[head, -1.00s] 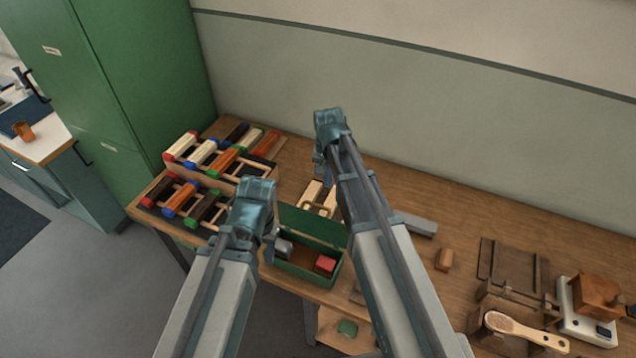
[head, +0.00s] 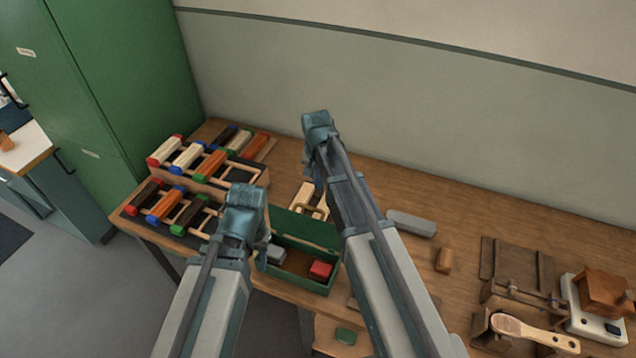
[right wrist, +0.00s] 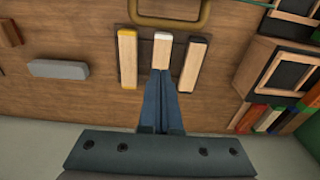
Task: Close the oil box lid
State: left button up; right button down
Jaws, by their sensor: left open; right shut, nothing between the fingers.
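The green oil box (head: 290,280) stands at the bench's front edge in the head view. Its lid (head: 303,229) is open and stands tilted up at the back. A red block (head: 320,270) and a grey piece (head: 276,253) lie inside. My left gripper (head: 262,257) is open at the box's left end; its fingers are mostly hidden, and I cannot tell whether they touch the box. My right gripper (head: 312,188) is behind the lid, shut and empty. In the right wrist view its closed fingers (right wrist: 161,75) point at wooden blocks (right wrist: 162,50) on the bench.
Racks of coloured blocks (head: 205,160) stand left of the box. A brass-coloured handle (right wrist: 170,20) lies near the blocks behind the lid. Bench space along the wall is clear.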

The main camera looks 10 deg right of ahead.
aim_at(308, 223)
jog(key=s+f+b, duration=0.1)
jog(key=s+a+f+b, duration=0.2)
jog(key=f, duration=0.1)
dwell(0.4)
jog(key=shift+s+a+r+t, duration=0.1)
jog(key=shift+s+a+t, duration=0.1)
jog(key=shift+s+t, duration=0.15)
